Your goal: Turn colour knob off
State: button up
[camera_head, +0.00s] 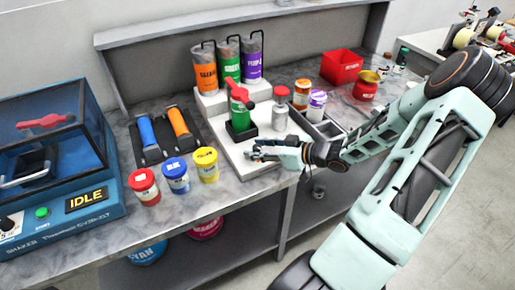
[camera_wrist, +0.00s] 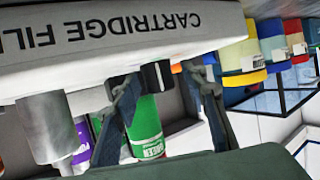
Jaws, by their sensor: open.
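The white cartridge filler (camera_head: 228,150) stands at the middle of the bench; its upside-down "CARTRIDGE FILL" lettering (camera_wrist: 120,30) shows in the wrist view. A red lever-like handle (camera_head: 240,93) sits above a green cartridge (camera_head: 240,121) in the filler, beside a grey cylinder with a red top (camera_head: 280,112). No readable label shows which part is the colour knob. My gripper (camera_head: 258,152) is open and empty low in front of the filler, apart from the handle. In the wrist view its fingers (camera_wrist: 165,110) frame the green cartridge (camera_wrist: 147,128), which lies beyond them.
Red, blue and yellow jars (camera_head: 177,175) stand left of my gripper near the front edge. A blue shaker (camera_head: 60,170) reading IDLE stands far left. Orange, green and purple cylinders (camera_head: 229,62) rise behind the filler. A red bin (camera_head: 341,67) is at the back right.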

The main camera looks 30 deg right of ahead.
grip_shut()
